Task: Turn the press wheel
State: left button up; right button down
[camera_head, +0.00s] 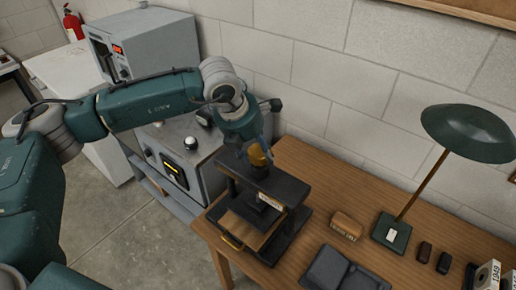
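The press (286,191) is a dark frame standing on the left end of the wooden table, with a pale board in its base and a small label on its middle part. A brass-coloured piece (257,156) shows at its top, just under my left gripper. My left gripper (246,144) reaches down from above and is at the top of the press. It covers much of that top, so the wheel's full shape is hidden. I cannot tell whether the fingers are closed on the wheel or only beside it. My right gripper is not in view.
The table (310,165) also holds a green desk lamp (392,233), a small wooden block (346,226), an open dark book (342,272) and two small dark items. A grey cabinet with a lit panel (181,158) stands close left of the press. A block wall is behind.

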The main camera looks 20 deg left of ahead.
pick_arm(q)
jog(key=shift+w+f+m+h+b, duration=0.25)
jog(key=shift+m+b, duration=0.45)
jog(key=shift+b, duration=0.65)
jog(key=shift+c, duration=0.2)
jog(key=shift+s+d+r+m+g+h+b, duration=0.1)
jog(key=shift+r+m+g+h+b, duration=0.25)
jog(key=shift+m+b, duration=0.35)
jog(key=shift+r, duration=0.15)
